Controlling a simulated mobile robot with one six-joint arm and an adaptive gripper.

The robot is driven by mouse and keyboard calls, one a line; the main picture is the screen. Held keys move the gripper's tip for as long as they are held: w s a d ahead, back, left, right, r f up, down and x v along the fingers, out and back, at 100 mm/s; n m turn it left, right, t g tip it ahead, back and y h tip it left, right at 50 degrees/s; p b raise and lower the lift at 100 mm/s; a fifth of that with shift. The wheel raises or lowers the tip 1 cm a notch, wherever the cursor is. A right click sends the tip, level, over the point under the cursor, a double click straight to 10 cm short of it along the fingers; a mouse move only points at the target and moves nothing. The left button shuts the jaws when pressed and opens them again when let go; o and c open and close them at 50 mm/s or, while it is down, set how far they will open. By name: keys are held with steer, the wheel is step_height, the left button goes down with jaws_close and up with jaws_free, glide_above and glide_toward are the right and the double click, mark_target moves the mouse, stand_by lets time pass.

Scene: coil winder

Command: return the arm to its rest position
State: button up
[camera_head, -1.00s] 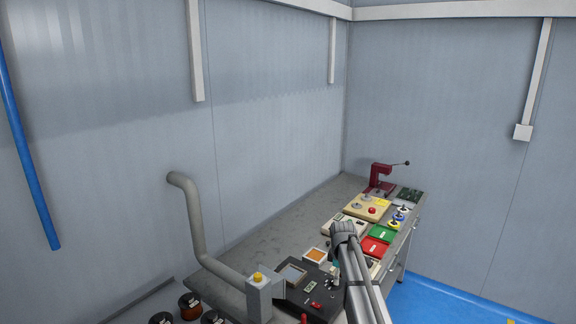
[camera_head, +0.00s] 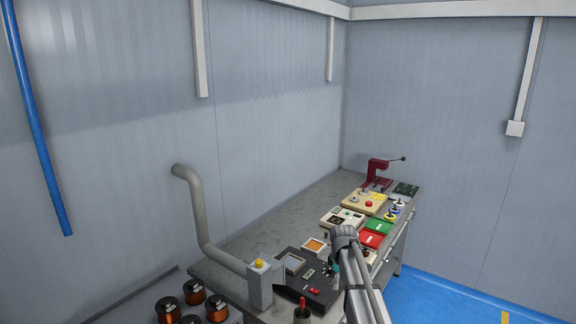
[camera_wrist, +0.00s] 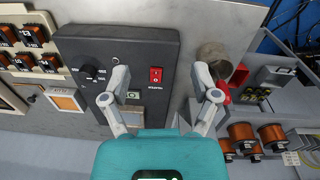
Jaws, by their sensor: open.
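My gripper (camera_wrist: 163,98) is open and empty in the wrist view, its two grey fingers spread apart. In the head view my arm reaches up from the bottom edge over the near end of the bench. The fingers are hard to make out there, beside the dark control box (camera_head: 318,292).
The grey bench (camera_head: 290,222) runs along the wall. It carries a bent grey pipe (camera_head: 195,215), a red press (camera_head: 378,170), and green (camera_head: 379,228) and red (camera_head: 371,240) trays. Copper spools (camera_head: 194,291) stand at the lower left. Blue floor (camera_head: 450,295) is clear at right.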

steer(key=s+f+m+b, duration=0.3)
steer(key=s+m, duration=0.3)
steer(key=s, duration=0.7)
steer(key=s+f+m+b, duration=0.4)
steer(key=s+m, duration=0.2)
steer(key=s, duration=0.7)
steer(key=shift+s+a+f+b, duration=0.25)
steer(key=shift+s+f+b, duration=0.05)
steer(key=shift+s+f, duration=0.1)
stand_by(0.3)
steer(key=shift+c, duration=0.2)
